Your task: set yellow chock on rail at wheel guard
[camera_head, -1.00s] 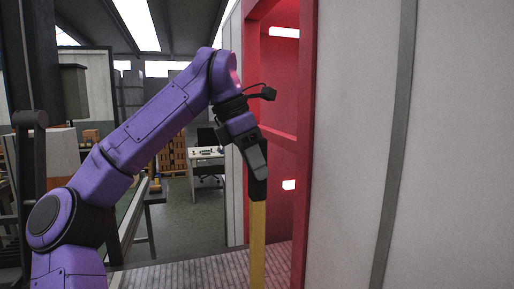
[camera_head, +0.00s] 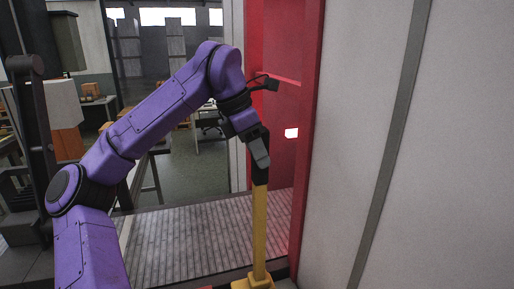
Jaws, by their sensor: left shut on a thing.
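My left gripper (camera_head: 260,165) points down and is shut on the top of a tall yellow post, the handle of the yellow chock (camera_head: 260,235). The handle runs straight down, nearly upright, to a wider yellow base (camera_head: 254,282) at the bottom edge of the head view. The base is cut off by the frame, so I cannot tell what it touches. I cannot make out a rail or a wheel guard for certain. My right gripper is not in view.
A red door frame (camera_head: 311,130) stands just right of my left gripper, beside a pale wall panel (camera_head: 450,150). A ribbed grey floor (camera_head: 190,240) lies beyond the handle. Dark machinery is at the left.

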